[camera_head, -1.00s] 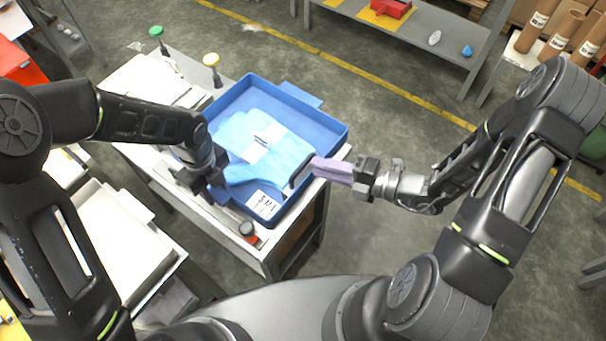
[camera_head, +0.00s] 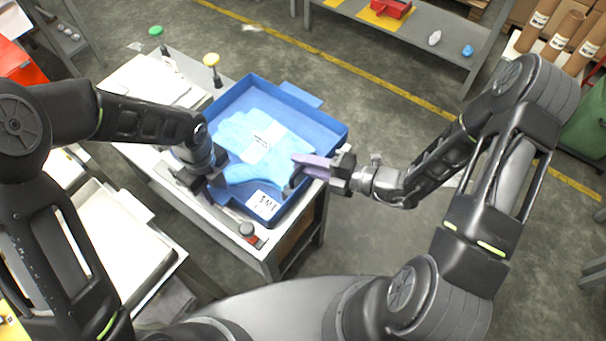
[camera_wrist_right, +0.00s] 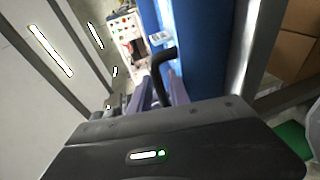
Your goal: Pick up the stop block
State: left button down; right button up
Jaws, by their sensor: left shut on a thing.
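A small block with a red base (camera_head: 259,242) and a dark round knob (camera_head: 247,230) sits at the front edge of the white table; it may be the stop block. The blue tray (camera_head: 338,132) holds a light blue glove (camera_head: 240,130). My left gripper (camera_head: 207,180) is shut at the tray's left side, apparently on the tray; its fingertips are mostly hidden. My right gripper (camera_head: 308,166) is open, its purple fingers at the tray's right side. In the right wrist view its fingers (camera_wrist_right: 160,95) reach toward a black handle (camera_wrist_right: 164,58) on the blue wall.
A grey strip (camera_head: 225,213) runs along the table's front edge. White trays (camera_head: 105,240) are at lower left. The floor (camera_head: 410,150) right of the table is clear.

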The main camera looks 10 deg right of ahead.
jog(key=shift+c, duration=0.3)
grip_shut()
dwell(1.1)
